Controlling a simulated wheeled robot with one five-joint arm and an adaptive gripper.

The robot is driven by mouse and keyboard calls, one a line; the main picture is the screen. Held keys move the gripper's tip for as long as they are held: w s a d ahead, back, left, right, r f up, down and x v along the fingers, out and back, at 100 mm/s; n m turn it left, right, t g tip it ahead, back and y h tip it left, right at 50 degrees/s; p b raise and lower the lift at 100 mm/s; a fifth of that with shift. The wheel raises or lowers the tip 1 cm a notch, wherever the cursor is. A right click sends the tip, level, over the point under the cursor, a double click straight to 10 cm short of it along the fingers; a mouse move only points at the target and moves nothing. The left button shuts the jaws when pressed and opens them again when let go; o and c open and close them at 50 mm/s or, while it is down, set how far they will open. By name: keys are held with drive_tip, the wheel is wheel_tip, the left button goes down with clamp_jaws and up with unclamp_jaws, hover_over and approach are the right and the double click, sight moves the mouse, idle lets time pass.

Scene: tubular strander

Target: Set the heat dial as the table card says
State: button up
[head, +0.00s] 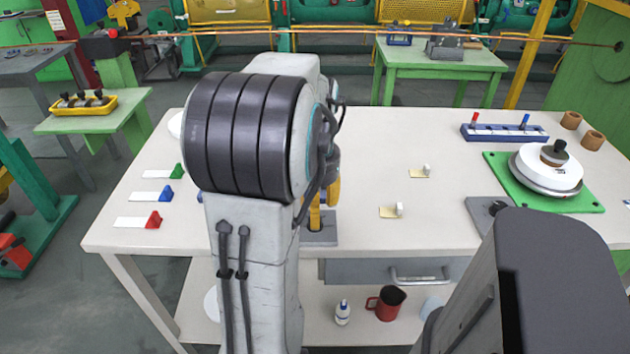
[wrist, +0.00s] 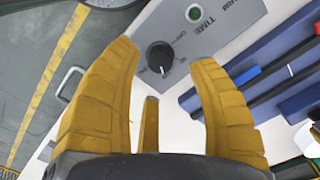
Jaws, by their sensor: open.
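A black round dial (wrist: 160,55) with a light pointer mark sits on a grey panel (wrist: 225,30) in the wrist view. The panel has a green round light and the word TIME; other lettering is partly cut off or too small to read. My gripper (wrist: 164,58) is open, its yellow fingers on either side of the dial, with gaps visible. In the head view my gripper (head: 322,205) is over a grey plate (head: 318,241) at the table's front edge, mostly hidden by my arm. Small cream cards (head: 388,213) stand on the table; their text is unreadable.
A second grey plate (head: 483,206) is partly hidden by my dark body part. A green board (head: 590,203) carries a white round device (head: 545,175). A blue rack (head: 505,133) stands behind. Red, blue and green pieces with white cards lie left. A drawer (head: 400,271) is below.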

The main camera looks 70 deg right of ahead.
wheel_tip(320, 180, up, 8)
idle(0.4)
idle(0.7)
wheel_tip(320, 180, down, 6)
drive_tip(key=n, duration=0.1)
drive_tip(key=n+h, duration=0.1)
drive_tip(key=n, duration=0.1)
drive_tip(key=shift+r, duration=0.25)
drive_tip(key=w+a+r+n+t+p, duration=0.1)
drive_tip(key=w+a+r+n+p, duration=0.2)
drive_tip(key=a, duration=0.8)
drive_tip(key=w+a+r+n+t+p, duration=0.1)
drive_tip(key=w+a+r+n+p, duration=0.2)
drive_tip(key=w+a+n, duration=0.2)
drive_tip(key=w+a+r+n+t+y+p, duration=0.1)
drive_tip(key=w+a+r+n+p, duration=0.1)
drive_tip(key=w+a+n, duration=0.3)
drive_tip(key=shift+a+r+n+p, duration=0.6)
drive_tip(key=shift+a+n, duration=1.6)
drive_tip(key=shift+a, duration=3.6)
